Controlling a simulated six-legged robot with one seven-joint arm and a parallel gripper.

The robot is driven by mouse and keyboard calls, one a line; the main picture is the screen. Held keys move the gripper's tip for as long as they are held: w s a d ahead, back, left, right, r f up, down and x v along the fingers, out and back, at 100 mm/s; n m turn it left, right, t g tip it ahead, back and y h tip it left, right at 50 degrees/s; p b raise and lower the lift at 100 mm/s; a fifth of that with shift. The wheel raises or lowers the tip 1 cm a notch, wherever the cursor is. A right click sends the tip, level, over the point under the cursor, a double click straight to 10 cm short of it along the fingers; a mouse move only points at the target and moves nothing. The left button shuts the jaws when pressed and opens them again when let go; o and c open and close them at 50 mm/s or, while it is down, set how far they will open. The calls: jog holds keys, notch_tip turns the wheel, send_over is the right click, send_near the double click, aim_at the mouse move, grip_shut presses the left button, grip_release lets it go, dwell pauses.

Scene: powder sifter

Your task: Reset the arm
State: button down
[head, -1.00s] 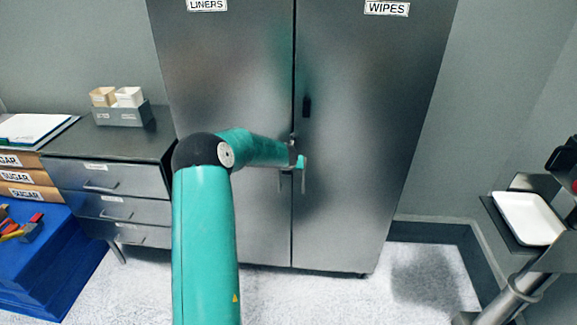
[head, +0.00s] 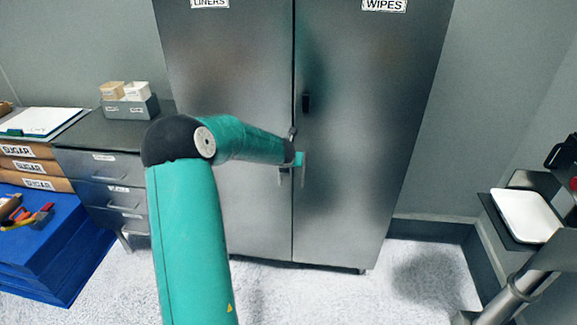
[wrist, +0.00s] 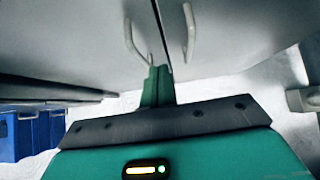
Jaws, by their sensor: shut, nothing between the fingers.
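My teal arm reaches forward from the bottom of the head view, bent at a black elbow joint. My gripper (head: 299,160) is at its end, in front of the tall steel cabinet (head: 350,200), near the seam between its two doors. In the wrist view the green fingers of my gripper (wrist: 158,86) are together, with nothing between them. Two pale door handles (wrist: 134,42) (wrist: 189,36) show beyond the fingertips. The fingers appear apart from both handles. In the head view my gripper hides part of the handles.
A steel drawer unit (head: 112,170) with a small grey bin (head: 130,107) stands left of the cabinet. Blue crates (head: 45,245) and boxes labelled sugar (head: 30,167) are at far left. A stand with a white tray (head: 525,214) is at right. The floor before the cabinet is clear.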

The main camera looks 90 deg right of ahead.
jog(key=w+a+r+m+t+h, duration=0.1)
jog(key=w+a+r+m, duration=0.2)
jog(key=w, duration=0.5)
jog(key=w+a+r+m+t, duration=0.1)
jog(key=w+a+r, duration=0.1)
jog(key=w+r, duration=0.5)
jog(key=w+a+r+m+h, duration=0.1)
jog(key=w+a+r+m, duration=0.15)
jog(key=w, duration=0.65)
jog(key=w+a+r+m+t+y, duration=0.1)
jog(key=w+a+r+m, duration=0.15)
jog(key=w+a, duration=0.55)
jog(key=w+a+r+m+t+y, duration=0.1)
jog(key=w+a+r+m+t, duration=0.1)
jog(key=w+a+r, duration=0.4)
jog(key=w+a+m+t+y, duration=0.15)
jog(key=w+a, duration=0.25)
jog(key=a, duration=0.8)
jog(key=w+a+m+y, duration=0.2)
jog(key=w+a, duration=0.1)
jog(key=a, duration=1)
jog(key=s+a+f+m+y, duration=0.1)
jog(key=s+a+y, duration=0.1)
jog(key=a, duration=1)
jog(key=s+a+f+y, duration=0.1)
jog(key=s+a+y, duration=0.2)
jog(key=a, duration=0.9)
jog(key=shift+s+m, duration=0.35)
jog(key=shift+s, duration=0.45)
